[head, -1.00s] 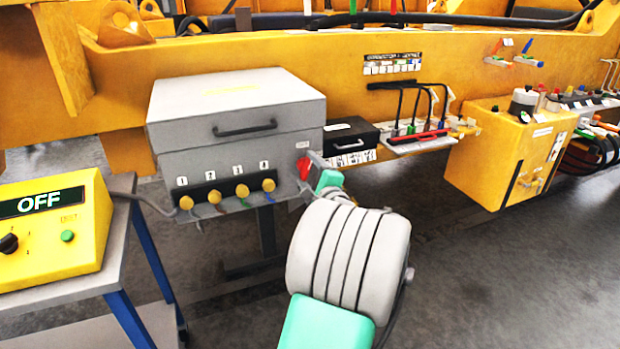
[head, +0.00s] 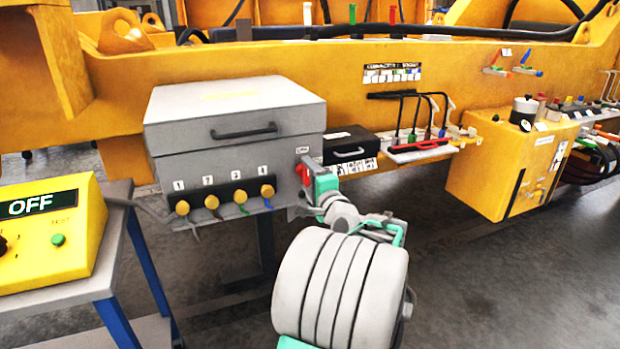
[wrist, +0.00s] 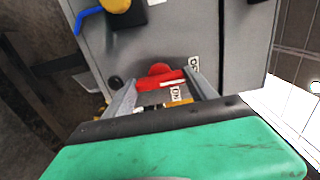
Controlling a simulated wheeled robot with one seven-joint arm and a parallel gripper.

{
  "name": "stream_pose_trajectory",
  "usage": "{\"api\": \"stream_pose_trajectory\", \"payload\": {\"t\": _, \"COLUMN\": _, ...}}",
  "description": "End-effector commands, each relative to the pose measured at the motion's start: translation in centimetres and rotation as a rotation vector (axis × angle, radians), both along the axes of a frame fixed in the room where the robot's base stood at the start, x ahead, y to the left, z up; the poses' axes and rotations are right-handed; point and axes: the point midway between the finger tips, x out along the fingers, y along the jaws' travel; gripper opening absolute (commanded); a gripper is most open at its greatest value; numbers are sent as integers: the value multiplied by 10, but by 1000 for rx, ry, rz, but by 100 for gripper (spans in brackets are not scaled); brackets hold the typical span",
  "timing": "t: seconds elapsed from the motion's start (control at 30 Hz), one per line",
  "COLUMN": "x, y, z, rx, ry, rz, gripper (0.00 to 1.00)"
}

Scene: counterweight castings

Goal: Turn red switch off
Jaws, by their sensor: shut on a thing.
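The red switch (head: 304,173) is on the right side of the front of the grey box (head: 240,160). In the wrist view the red switch (wrist: 165,78) sits between my two fingers, with small white labels beside it, one reading ON. My gripper (wrist: 160,92) is shut on the red switch, one finger on each side of it. In the head view my gripper (head: 306,180) meets the box at the switch, and my wrist partly hides that spot.
A row of yellow round knobs (head: 225,198) numbered 1 to 4 lies left of the switch. A small black case (head: 348,146) stands to the right. A yellow control box (head: 45,235) showing OFF sits on a cart at the left. Open floor lies below.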

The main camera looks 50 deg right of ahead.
Motion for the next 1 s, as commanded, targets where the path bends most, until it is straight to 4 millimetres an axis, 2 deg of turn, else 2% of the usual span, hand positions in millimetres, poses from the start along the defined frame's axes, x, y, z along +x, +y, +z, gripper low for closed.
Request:
{"api": "stream_pose_trajectory", "payload": {"t": 0.13, "x": -1, "y": -1, "z": -1, "rx": -1, "ry": 3, "rz": -4, "gripper": 25}}
{"api": "stream_pose_trajectory", "payload": {"t": 0.17, "x": -1, "y": -1, "z": -1, "rx": -1, "ry": 3, "rz": -4, "gripper": 67}}
{"api": "stream_pose_trajectory", "payload": {"t": 0.4, "x": 0, "y": 0, "z": -1, "rx": 0, "ry": 1, "rz": 0, "gripper": 87}}
{"api": "stream_pose_trajectory", "payload": {"t": 0.63, "x": 0, "y": 0, "z": -1, "rx": 1, "ry": 1, "rz": 0, "gripper": 87}}
{"api": "stream_pose_trajectory", "payload": {"t": 0.73, "x": -6, "y": 3, "z": -1, "rx": 1, "ry": 1, "rz": -1, "gripper": 87}}
{"api": "stream_pose_trajectory", "payload": {"t": 1.0, "x": -53, "y": 29, "z": 0, "rx": 0, "ry": 0, "rz": -4, "gripper": 87}}
